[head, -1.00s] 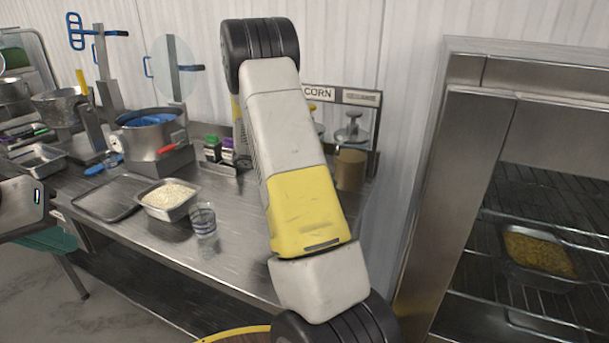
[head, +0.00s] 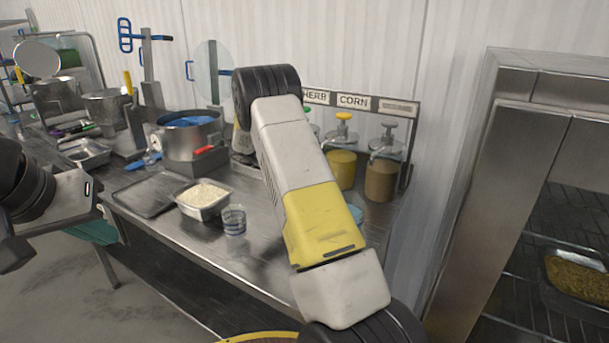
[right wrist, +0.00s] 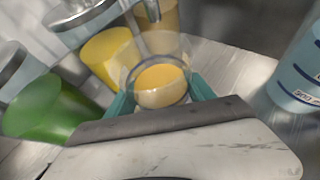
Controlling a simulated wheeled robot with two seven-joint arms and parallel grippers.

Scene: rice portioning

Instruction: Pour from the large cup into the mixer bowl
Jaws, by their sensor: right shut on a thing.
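In the right wrist view, my right gripper (right wrist: 160,98) has its teal fingers on both sides of a clear round cup (right wrist: 160,70) with yellow contents. In the head view my own arm hides that gripper and cup. A clear cup with blue bands (head: 234,220) stands near the table's front edge. I cannot tell which cup is the large one. A steel bowl with blue inside (head: 178,143), possibly the mixer bowl, stands farther back. My left gripper (head: 100,230) is at the left, off the table's front; its finger opening is unclear.
A pan of rice (head: 204,205) and a dark tray (head: 148,196) lie on the steel table. Yellow (head: 341,170) and brown (head: 381,180) pump jars stand behind my right arm. A blue, marked container (right wrist: 302,75) is right of the gripper. A steel rack cabinet (head: 500,180) is at the right.

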